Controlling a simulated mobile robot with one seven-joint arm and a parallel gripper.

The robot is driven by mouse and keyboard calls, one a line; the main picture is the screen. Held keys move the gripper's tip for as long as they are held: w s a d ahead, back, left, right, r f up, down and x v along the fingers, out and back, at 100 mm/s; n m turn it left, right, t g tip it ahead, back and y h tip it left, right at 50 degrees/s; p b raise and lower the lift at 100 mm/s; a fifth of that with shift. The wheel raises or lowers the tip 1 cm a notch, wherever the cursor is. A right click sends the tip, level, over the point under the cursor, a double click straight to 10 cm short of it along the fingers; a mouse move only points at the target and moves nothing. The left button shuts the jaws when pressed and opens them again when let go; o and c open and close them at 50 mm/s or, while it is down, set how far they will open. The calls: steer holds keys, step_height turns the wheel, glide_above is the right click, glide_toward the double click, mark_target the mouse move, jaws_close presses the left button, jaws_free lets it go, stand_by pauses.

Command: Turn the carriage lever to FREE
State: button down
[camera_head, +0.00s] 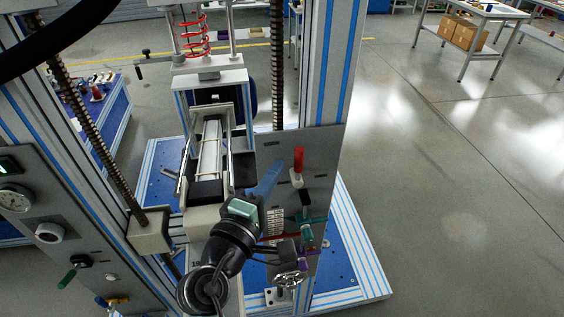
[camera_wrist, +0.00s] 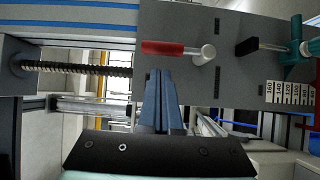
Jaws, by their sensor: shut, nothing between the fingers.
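A lever with a red handle (camera_head: 298,158) and a pale round hub (camera_head: 296,180) sits on the grey panel at the right upright. Its handle points up. In the wrist view the red handle (camera_wrist: 162,48) points left from its hub (camera_wrist: 205,54). My gripper (camera_head: 277,165) has blue fingers, just left of the red handle. In the wrist view the gripper (camera_wrist: 159,74) is shut and empty, its tips just below the red handle; I cannot tell if they touch. No FREE marking is readable, so I cannot confirm which lever is the carriage lever.
A black handle (camera_head: 304,197), a teal handle (camera_head: 308,234) and a purple handle (camera_head: 307,254) sit lower on the same panel. A numbered scale (camera_wrist: 290,92) is near them. A threaded screw (camera_wrist: 88,70) runs beside the panel. Open floor lies to the right.

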steer(key=shift+w+d, duration=0.3)
steer(key=shift+d, duration=0.35)
steer(key=shift+p, duration=0.3)
steer(key=shift+d+r+p, duration=0.15)
steer(key=shift+d+p, duration=0.05)
steer(key=shift+p, duration=0.2)
